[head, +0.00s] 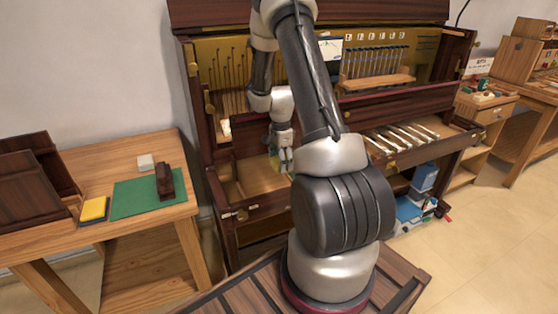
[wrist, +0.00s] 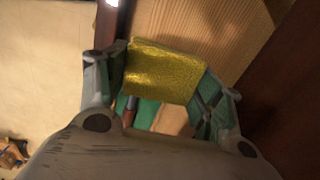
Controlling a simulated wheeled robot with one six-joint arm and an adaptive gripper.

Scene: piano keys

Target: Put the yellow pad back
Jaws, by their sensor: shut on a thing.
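My gripper (head: 281,164) is at the open front of the piano (head: 262,232), over its pale wooden inner bed. In the wrist view my gripper (wrist: 163,68) is shut on a yellow, rough-textured pad (wrist: 165,72), held between its two green-and-grey fingers. The pad is slightly tilted in that view, with pale wood behind it. In the head view the held pad is mostly hidden by the fingers. A separate yellow block with a dark base (head: 94,210) lies on the left table, beside the green mat.
Several loose keys (head: 405,135) lie on the piano's right side. Blue boxes (head: 412,207) stand below.

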